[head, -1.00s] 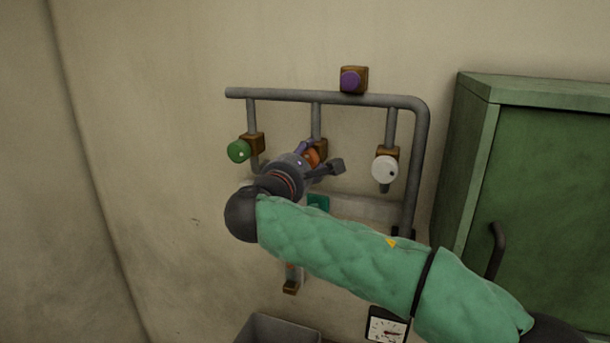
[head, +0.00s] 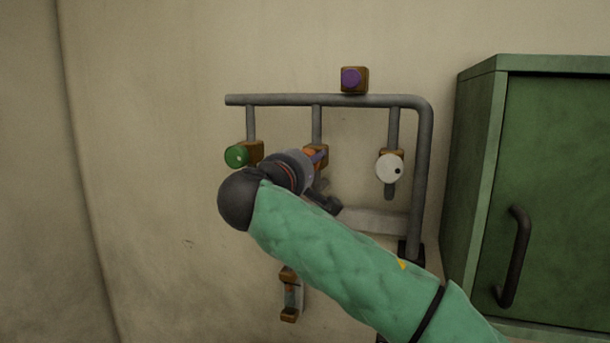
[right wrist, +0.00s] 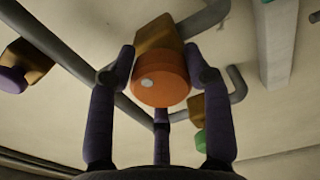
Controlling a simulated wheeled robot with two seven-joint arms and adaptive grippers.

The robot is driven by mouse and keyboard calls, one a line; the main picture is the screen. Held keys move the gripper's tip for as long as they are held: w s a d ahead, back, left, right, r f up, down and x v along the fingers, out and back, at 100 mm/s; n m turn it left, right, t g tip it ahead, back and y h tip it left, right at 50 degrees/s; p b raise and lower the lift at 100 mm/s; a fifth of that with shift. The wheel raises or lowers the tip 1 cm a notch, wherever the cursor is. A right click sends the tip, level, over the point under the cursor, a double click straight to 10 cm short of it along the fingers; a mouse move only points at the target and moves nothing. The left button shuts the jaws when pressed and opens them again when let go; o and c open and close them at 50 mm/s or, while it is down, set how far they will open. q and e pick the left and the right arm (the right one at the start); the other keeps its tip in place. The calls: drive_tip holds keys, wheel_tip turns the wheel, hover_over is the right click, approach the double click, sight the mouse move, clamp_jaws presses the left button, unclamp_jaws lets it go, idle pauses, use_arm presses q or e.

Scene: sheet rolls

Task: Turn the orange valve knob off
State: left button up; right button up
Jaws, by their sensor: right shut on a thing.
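The orange valve knob (right wrist: 160,82) fills the middle of the right wrist view, with a pale dot on the left part of its face. It sits on a brown block on the middle pipe. My right gripper (right wrist: 162,66) has its dark purple fingers around the knob, on its left and right sides, and is shut on it. A further finger shows below. In the head view the right gripper (head: 318,158) reaches the middle valve and mostly hides the knob; only a bit of orange shows. My left gripper is not in view.
A green knob (head: 236,156) is left of the gripper, and a white knob (head: 389,169) is to the right. A purple knob (head: 351,79) sits above the grey pipe frame (head: 290,99). A green cabinet (head: 540,180) stands at the right.

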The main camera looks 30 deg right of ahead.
drive_tip(key=shift+s+d+m+b, duration=0.15)
drive_tip(key=shift+m+b, duration=0.5)
drive_tip(key=shift+m, duration=0.45)
drive_tip(key=o, duration=1)
drive_tip(key=shift+o, duration=0.7)
drive_tip(key=shift+s+d, duration=0.1)
drive_tip(key=shift+d, duration=0.05)
drive_tip(key=shift+a, duration=0.3)
